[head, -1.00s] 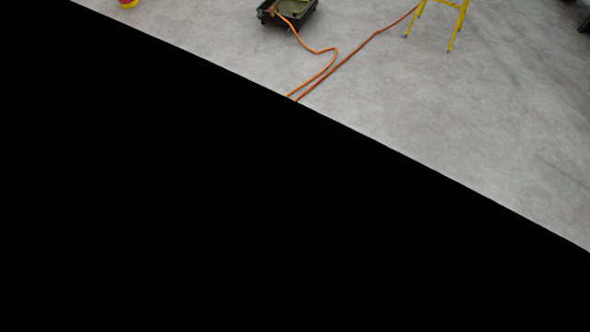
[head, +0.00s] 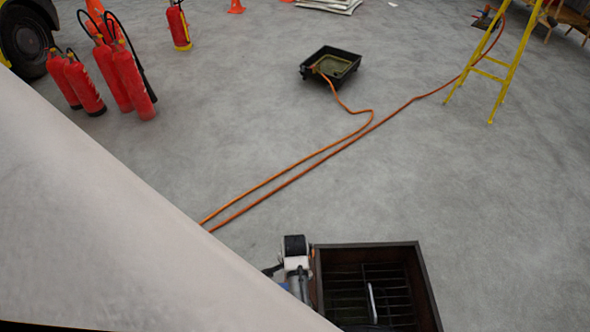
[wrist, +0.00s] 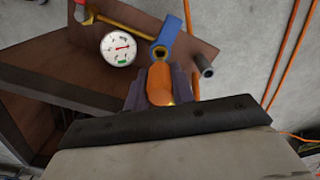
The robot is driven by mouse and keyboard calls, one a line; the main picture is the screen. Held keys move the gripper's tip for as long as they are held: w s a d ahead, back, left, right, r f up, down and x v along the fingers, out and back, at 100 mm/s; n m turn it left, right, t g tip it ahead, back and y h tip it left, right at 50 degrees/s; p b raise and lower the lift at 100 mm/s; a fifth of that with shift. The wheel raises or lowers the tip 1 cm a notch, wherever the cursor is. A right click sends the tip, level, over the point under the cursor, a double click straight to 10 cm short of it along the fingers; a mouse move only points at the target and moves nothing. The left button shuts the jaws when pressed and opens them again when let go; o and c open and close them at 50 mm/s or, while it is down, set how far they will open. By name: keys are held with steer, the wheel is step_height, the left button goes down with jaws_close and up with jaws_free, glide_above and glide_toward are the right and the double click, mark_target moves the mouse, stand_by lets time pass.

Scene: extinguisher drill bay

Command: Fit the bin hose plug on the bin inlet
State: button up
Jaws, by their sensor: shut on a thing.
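In the wrist view my gripper (wrist: 158,93) is shut on an orange rounded piece, which I take to be the bin hose plug (wrist: 160,80). A blue fitting with a brass-coloured ring (wrist: 161,50) is just beyond the plug; I cannot tell if they touch. A short grey pipe stub (wrist: 205,67) sticks out to the right of it, near the brown bin panel (wrist: 60,55). I cannot tell which of these is the inlet. In the head view the dark brown bin (head: 420,275) stands at the bottom, with a grate inside.
A round white gauge (wrist: 118,46) is left of the blue fitting. Orange hoses (head: 290,172) run across the floor toward a black tray (head: 345,72) and a yellow stepladder (head: 490,75). Red extinguishers (head: 130,80) stand at upper left. A pale surface hides the lower left.

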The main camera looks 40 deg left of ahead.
steer(key=shift+f+b, duration=0.35)
steer(key=shift+f, duration=0.25)
steer(key=shift+f+p, duration=0.3)
steer(key=shift+f, duration=0.25)
stand_by(1.2)
steer(key=shift+f+b, duration=0.45)
steer(key=shift+f, duration=0.4)
steer(key=shift+f, duration=0.85)
stand_by(1.3)
steer(key=o, duration=1.1)
step_height(320, 180, up, 14)
steer(key=shift+f+b, duration=0.1)
steer(key=shift+b, duration=0.45)
